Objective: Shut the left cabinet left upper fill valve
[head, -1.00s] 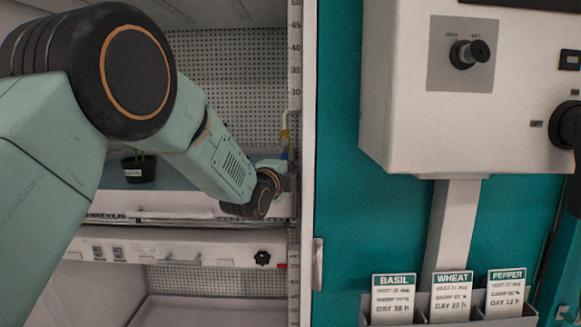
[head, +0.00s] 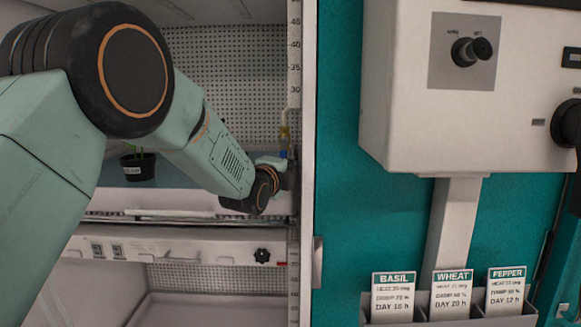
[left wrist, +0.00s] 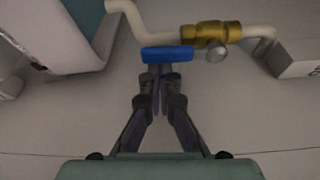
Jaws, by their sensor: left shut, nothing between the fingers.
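The fill valve shows in the left wrist view as a brass body (left wrist: 211,35) on a pale pipe (left wrist: 160,32), with a blue lever (left wrist: 167,53). The lever lies nearly along the pipe in that view. My left gripper (left wrist: 158,76) is shut and empty, its fingertips close to the lever's near side; I cannot tell whether they touch it. In the head view the gripper (head: 284,178) is at the right edge of the left cabinet's opening, just below the small brass valve (head: 285,133). The lever is mostly hidden there. My right gripper is out of view.
A potted plant (head: 138,166) stands on the cabinet shelf to the left of my wrist. A black star knob (head: 262,256) sits on the lower rail. A white control box (head: 470,130) and a card holder (head: 455,306) are on the teal panel to the right.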

